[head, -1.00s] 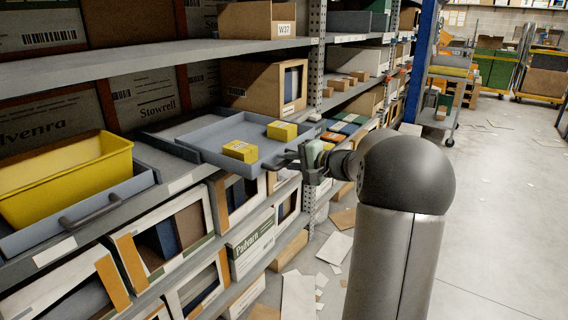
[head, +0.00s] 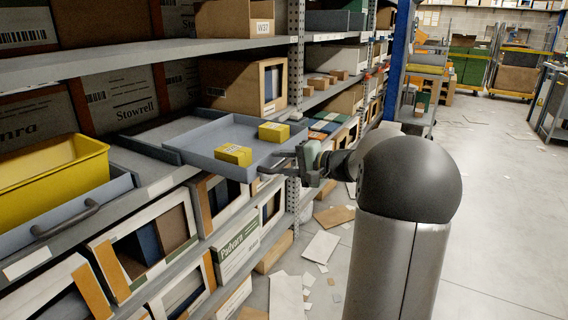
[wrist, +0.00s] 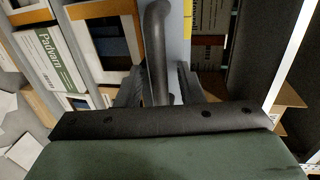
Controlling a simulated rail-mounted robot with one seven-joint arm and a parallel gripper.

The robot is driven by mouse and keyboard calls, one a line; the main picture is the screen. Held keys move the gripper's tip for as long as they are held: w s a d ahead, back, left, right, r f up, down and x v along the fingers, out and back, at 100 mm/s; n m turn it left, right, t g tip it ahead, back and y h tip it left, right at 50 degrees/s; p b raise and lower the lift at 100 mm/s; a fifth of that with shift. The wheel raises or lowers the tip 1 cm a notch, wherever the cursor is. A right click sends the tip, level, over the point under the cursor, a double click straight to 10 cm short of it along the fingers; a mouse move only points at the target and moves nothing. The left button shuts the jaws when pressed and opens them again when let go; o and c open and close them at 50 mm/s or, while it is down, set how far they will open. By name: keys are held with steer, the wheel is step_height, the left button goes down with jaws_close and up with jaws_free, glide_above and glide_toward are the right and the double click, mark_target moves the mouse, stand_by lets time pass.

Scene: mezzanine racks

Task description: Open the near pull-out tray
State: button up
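The grey-blue pull-out tray (head: 205,141) is out from the middle shelf, over the aisle, with its rail base bare behind it. Two yellow boxes (head: 233,154) (head: 273,132) lie in it. My gripper (head: 290,160) is at its front, shut on the dark tray handle (wrist: 157,45). In the wrist view the fingers (wrist: 158,88) lie on both sides of the handle bar. A second grey-blue tray (head: 112,188) sits in the shelf at the left, closer to the head camera, with its handle (head: 66,220) free. A yellow bin (head: 50,175) stands in it.
White-and-brown boxes (head: 240,245) fill the shelf below the trays. A perforated rack post (head: 296,70) stands just beyond the open tray. Papers and cardboard (head: 320,246) lie on the floor. The aisle floor (head: 500,210) at the right is mostly clear.

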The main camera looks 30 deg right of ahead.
steer(key=p+v, duration=0.2)
steer(key=v, duration=1.5)
steer(key=shift+s+p, duration=0.2)
steer(key=shift+p, duration=0.1)
steer(key=shift+d, duration=0.15)
steer(key=a+r+n+g+y+p, duration=0.15)
steer(key=a+g+p, duration=0.3)
steer(key=a, duration=0.55)
steer(key=a+r+n+g+h+p, duration=0.1)
steer(key=a+r+n+g+p, duration=0.15)
steer(key=a+p, duration=0.55)
steer(key=s+a+r+n+g+h+p, duration=0.3)
steer(key=s+a+n+g+h+p, duration=0.3)
steer(key=s+a+p, duration=0.6)
steer(key=s+a+n+h, duration=0.2)
steer(key=s, duration=0.2)
steer(key=shift+s+n, duration=0.3)
steer(key=shift+s, duration=0.1)
